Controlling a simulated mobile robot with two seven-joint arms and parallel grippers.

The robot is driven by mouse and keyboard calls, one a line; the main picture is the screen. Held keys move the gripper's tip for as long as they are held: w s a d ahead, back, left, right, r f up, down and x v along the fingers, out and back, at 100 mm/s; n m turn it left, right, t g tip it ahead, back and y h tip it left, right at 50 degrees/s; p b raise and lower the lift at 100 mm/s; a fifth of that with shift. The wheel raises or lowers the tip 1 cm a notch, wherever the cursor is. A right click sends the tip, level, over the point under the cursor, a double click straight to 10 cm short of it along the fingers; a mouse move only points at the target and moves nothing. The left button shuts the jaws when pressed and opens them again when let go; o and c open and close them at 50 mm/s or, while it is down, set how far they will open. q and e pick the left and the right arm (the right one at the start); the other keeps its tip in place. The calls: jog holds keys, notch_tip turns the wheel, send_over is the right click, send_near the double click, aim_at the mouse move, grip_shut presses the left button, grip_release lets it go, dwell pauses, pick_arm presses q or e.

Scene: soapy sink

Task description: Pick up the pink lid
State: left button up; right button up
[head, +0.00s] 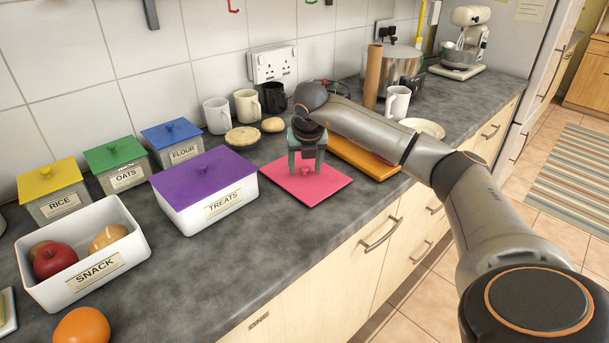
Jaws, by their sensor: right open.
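The pink lid (321,187) lies flat on the dark grey counter, to the right of the TREATS box. It is a flat square with a small knob (306,171) near its middle. My right gripper (306,170) points down right over the lid, with its fingers open on either side of the knob. I cannot tell whether the fingers touch the knob or the lid. The gripper and wrist hide the back part of the lid. My left gripper is not in view.
The purple-lidded TREATS box (206,204) stands left of the pink lid. The open SNACK box (84,263) holds fruit. An orange board (361,158) lies right of the lid under my forearm. Mugs (217,115) and pastries stand behind.

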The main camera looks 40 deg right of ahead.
grip_shut()
dwell(0.5)
